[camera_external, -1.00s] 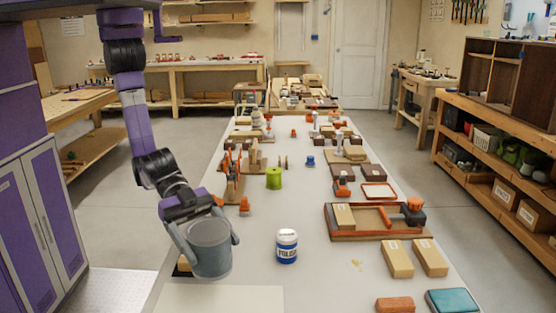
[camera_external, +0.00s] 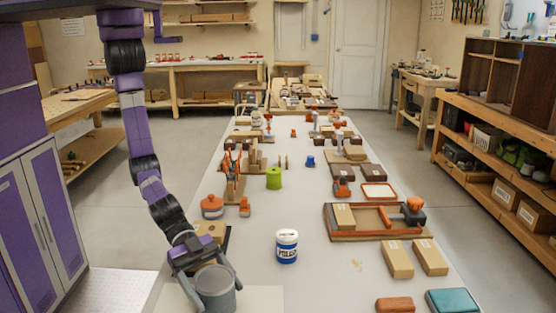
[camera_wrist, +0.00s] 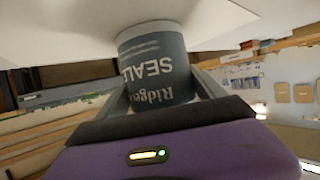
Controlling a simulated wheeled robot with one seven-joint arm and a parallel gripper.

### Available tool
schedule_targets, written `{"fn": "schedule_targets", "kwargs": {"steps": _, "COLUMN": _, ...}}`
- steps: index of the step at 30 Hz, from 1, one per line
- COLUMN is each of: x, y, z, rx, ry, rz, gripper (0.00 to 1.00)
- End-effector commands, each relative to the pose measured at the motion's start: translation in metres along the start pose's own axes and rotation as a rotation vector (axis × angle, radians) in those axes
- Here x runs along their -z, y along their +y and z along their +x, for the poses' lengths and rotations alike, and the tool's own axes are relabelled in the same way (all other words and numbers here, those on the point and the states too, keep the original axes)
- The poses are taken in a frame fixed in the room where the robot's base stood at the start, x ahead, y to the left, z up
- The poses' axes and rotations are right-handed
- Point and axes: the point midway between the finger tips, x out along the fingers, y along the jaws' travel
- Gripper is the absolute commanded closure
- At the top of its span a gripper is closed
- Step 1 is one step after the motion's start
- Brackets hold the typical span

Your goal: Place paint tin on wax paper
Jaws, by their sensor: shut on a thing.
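A grey paint tin (camera_external: 215,287) is held between the fingers of my gripper (camera_external: 213,284) at the near left of the long bench. In the wrist view the tin (camera_wrist: 155,62) shows a dark label with upside-down lettering, and my gripper (camera_wrist: 160,95) has a finger on each side of it. The wax paper (camera_external: 262,298) is a pale sheet at the bench's near edge. The tin is over or at the sheet's left part; I cannot tell whether its base touches it.
A white-and-blue jar (camera_external: 287,247) stands right of the tin. A wooden block (camera_external: 209,231) and an orange pot (camera_external: 212,207) are just behind my gripper. Tan boxes (camera_external: 398,259), an orange block (camera_external: 394,304) and a teal book (camera_external: 453,301) lie to the right.

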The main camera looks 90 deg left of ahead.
Motion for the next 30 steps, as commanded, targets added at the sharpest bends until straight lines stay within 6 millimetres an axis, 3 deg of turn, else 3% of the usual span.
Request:
{"fn": "schedule_targets", "kwargs": {"steps": 9, "x": -0.001, "y": 0.000, "z": 0.002, "rx": 0.000, "ry": 0.005, "rz": 0.000, "gripper": 0.93}}
{"fn": "schedule_targets", "kwargs": {"steps": 10, "x": -0.002, "y": 0.000, "z": 0.001, "rx": 0.000, "ry": 0.000, "rz": 0.000, "gripper": 0.16}}
{"fn": "schedule_targets", "kwargs": {"steps": 12, "x": -0.002, "y": 0.000, "z": 0.001, "rx": 0.000, "ry": 0.000, "rz": 0.000, "gripper": 0.02}}
{"fn": "schedule_targets", "kwargs": {"steps": 23, "x": 0.003, "y": 0.000, "z": -0.001, "rx": 0.000, "ry": 0.000, "rz": 0.000, "gripper": 0.00}}
{"fn": "schedule_targets", "kwargs": {"steps": 30, "x": 0.000, "y": 0.000, "z": -0.035, "rx": 0.000, "ry": -0.001, "rz": -0.002, "gripper": 0.00}}
